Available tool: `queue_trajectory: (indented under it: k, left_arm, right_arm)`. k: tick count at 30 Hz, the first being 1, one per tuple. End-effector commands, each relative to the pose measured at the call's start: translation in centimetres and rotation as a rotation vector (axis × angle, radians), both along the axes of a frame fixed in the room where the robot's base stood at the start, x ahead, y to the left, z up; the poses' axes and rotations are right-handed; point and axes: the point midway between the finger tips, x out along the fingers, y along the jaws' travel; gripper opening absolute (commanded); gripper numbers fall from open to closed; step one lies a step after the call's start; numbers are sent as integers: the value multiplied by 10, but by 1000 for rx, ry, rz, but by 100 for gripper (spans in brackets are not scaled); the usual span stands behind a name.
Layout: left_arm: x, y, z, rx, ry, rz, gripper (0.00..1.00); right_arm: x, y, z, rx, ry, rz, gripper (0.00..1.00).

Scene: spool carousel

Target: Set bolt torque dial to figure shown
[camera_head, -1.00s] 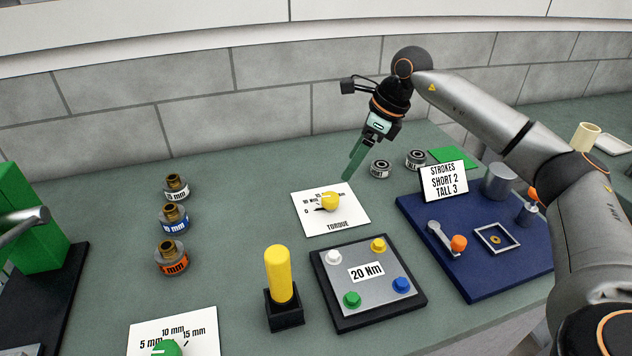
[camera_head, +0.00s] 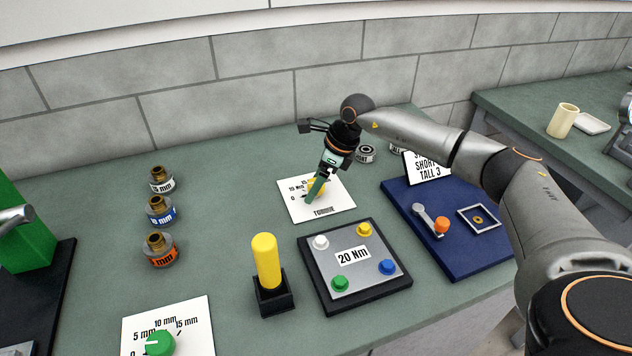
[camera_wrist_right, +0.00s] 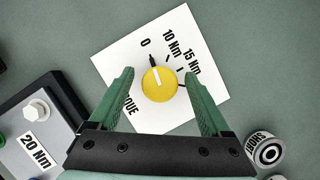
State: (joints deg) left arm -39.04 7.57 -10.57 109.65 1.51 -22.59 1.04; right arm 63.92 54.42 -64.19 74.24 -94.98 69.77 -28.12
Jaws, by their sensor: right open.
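The torque dial is a yellow knob (camera_wrist_right: 160,85) on a white card (camera_wrist_right: 112,62) marked 0, 10 Nm and 15 Nm; a further mark by the right finger is hidden. The knob's white pointer line faces the black tick near 0. In the head view the knob is mostly hidden behind my right gripper (camera_head: 314,190). In the wrist view my right gripper (camera_wrist_right: 158,77) is open, one finger on each side of the knob, with gaps visible on both sides. A sign reading 20 Nm (camera_head: 353,256) sits on the plate in front of the card. My left gripper is out of view.
The black-framed plate (camera_head: 312,287) has several coloured bolts. A yellow-handled tool (camera_head: 266,262) stands left of it. A blue board (camera_head: 462,262) lies right. Several labelled spools (camera_head: 160,250) and a green dial (camera_head: 160,343) are left. Bench behind the card is clear.

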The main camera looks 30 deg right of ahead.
Motion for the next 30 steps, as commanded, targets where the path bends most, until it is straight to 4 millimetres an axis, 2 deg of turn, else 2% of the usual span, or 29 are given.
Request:
queue_trajectory:
  k: [6,27,30]
  left_arm:
    - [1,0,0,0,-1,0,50]
    - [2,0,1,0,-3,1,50]
    - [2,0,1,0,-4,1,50]
  right_arm:
    - [0,0,0,0,0,0,80]
    - [0,0,1,1,1,0,2]
    - [0,0,1,0,0,0,0]
